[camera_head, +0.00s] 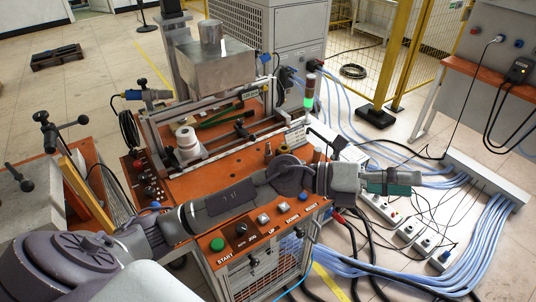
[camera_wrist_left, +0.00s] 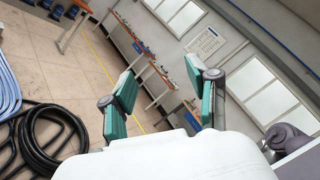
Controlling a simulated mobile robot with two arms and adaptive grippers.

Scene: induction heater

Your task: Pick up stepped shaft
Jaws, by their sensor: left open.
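A pale stepped cylinder (camera_head: 188,143), which looks like the stepped shaft, stands upright on the left part of the orange-topped heater bench (camera_head: 225,180). My left arm reaches across the front of the bench from the left. My left gripper (camera_head: 390,184) is beyond the bench's right edge, well to the right of the cylinder and apart from it. In the left wrist view, the gripper (camera_wrist_left: 168,80) has its two green-padded fingers spread with nothing between them. The cylinder is not in the wrist view. My right gripper is in neither view.
A metal box (camera_head: 215,68) with a cylinder on top stands above the bench. A lit signal tower (camera_head: 308,92) is near its right rear corner. A button panel (camera_head: 255,228) lies along the front. Power strips (camera_head: 415,235) and blue cables cover the floor at right.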

